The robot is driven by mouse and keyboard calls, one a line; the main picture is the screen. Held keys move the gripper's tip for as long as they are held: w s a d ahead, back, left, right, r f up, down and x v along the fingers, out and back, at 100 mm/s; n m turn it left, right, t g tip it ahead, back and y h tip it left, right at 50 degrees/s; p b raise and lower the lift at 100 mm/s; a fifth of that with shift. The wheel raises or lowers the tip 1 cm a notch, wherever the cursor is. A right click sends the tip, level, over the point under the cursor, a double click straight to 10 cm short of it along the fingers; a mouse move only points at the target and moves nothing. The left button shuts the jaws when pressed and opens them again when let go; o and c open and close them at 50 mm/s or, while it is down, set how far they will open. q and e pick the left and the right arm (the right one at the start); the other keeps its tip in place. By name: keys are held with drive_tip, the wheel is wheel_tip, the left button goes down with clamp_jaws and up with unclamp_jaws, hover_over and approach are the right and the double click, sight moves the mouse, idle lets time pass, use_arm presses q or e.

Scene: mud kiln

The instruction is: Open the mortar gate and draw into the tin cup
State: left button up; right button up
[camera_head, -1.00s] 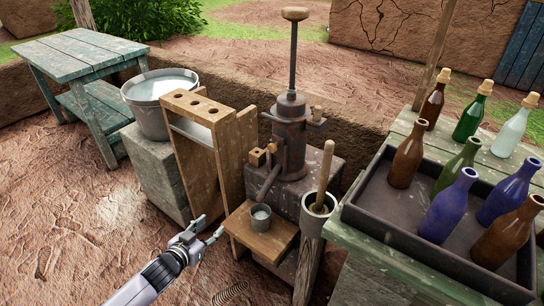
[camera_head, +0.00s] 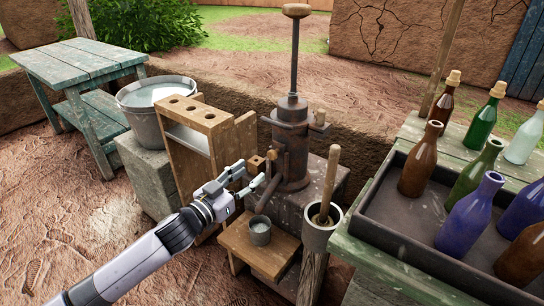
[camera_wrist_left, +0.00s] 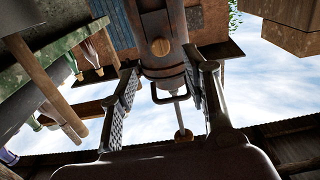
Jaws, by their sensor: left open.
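A rusty iron pump (camera_head: 291,140) with a tall plunger rod stands on a block, and a spout slopes down from its front. Small wooden handle blocks (camera_head: 271,155) sit at its left side, likely the gate's handle. A round wooden knob (camera_wrist_left: 160,46) shows on the rusty body in the left wrist view. The tin cup (camera_head: 260,230) stands upright on a wooden shelf (camera_head: 238,242) under the spout. My left gripper (camera_head: 251,176) is open beside the wooden blocks, left of the spout and above the cup; contact cannot be told. Its fingers (camera_wrist_left: 170,80) are spread and empty in the wrist view.
A pot with a wooden pestle (camera_head: 321,230) stands on a post to the right. A dark tray (camera_head: 400,240) of bottles fills the right table. My right gripper is out of view.

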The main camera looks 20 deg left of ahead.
sight(270, 157)
use_arm(q)
drive_tip(key=x, duration=0.9)
drive_tip(key=shift+w+f+b, duration=0.1)
drive_tip(key=shift+w+b, duration=0.2)
drive_tip(key=shift+w+d, duration=0.25)
drive_tip(key=shift+w, duration=0.25)
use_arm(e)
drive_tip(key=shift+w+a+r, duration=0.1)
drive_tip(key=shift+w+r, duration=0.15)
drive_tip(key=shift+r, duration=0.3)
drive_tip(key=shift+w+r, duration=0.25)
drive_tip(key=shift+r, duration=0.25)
use_arm(q)
drive_tip(key=shift+c, duration=0.3)
clamp_jaws()
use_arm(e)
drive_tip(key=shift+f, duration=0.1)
